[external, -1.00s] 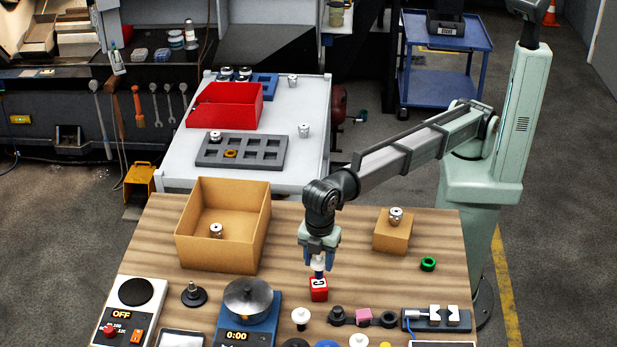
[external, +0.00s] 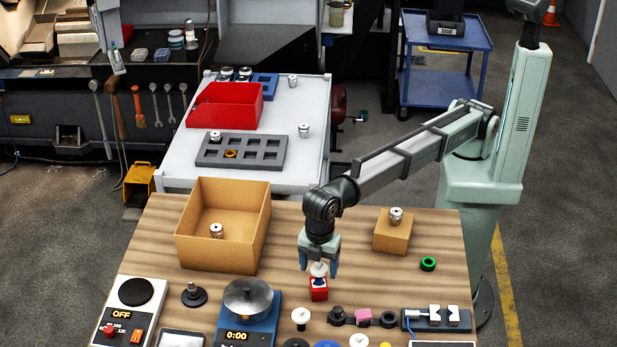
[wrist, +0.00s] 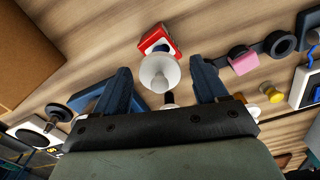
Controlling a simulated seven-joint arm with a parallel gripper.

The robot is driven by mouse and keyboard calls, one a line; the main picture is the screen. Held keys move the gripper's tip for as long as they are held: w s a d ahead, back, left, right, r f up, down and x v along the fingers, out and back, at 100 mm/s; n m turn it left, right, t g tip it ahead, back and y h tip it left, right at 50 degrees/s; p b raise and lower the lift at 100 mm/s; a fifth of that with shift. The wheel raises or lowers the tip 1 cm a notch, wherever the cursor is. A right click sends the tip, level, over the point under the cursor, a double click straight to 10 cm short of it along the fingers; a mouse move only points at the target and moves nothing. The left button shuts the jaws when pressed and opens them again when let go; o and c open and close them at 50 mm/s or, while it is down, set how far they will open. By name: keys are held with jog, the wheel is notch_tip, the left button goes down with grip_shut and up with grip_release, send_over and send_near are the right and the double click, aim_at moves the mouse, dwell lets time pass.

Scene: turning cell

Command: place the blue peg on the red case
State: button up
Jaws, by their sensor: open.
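The red case (external: 319,295) is a small red block with a white marking on the wooden table, below my gripper (external: 320,268). A piece with a white rounded top (external: 318,269) and blue just below it, apparently the blue peg, appears to stand on the case; the exact contact is hidden. In the wrist view the white top (wrist: 160,73) lies between and beyond my spread fingers, partly covering the red case (wrist: 151,37). My gripper is open, one finger to each side of the white top, with gaps showing on both sides.
A cardboard box (external: 213,258) stands to the left and a small cardboard block (external: 391,238) to the right. A scale (external: 243,322), a pink block (external: 364,315) and a small vise (external: 436,319) line the front. Bare wood surrounds the case.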

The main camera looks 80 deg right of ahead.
notch_tip(320, 180, up, 12)
jog(key=shift+r, duration=0.15)
dwell(0.5)
dwell(0.5)
jog(key=s+d+f+m+g, duration=0.1)
jog(key=s+d+f+m, duration=0.45)
jog(key=d, duration=0.95)
jog(key=s+d+f+m+g, duration=0.1)
jog(key=s+d+f+m, duration=0.2)
jog(key=d+f+m, duration=0.85)
jog(key=s+d+f+m+g, duration=0.15)
jog(key=s+d+f, duration=0.3)
jog(key=d, duration=1.45)
jog(key=d+f+g+h, duration=0.1)
jog(key=d+f, duration=0.7)
jog(key=f, duration=0.6)
jog(key=d+f, duration=0.8)
jog(key=f, duration=0.6)
jog(key=s+d+f+n+g, duration=0.1)
jog(key=s+d+f, duration=0.5)
jog(key=s+f, duration=0.2)
jog(key=s+d+f+n+g+y, duration=0.1)
jog(key=s+d+f+n, duration=0.1)
jog(key=s+d+f, duration=0.4)
jog(key=x, duration=0.5)
jog(key=shift+f, duration=0.35)
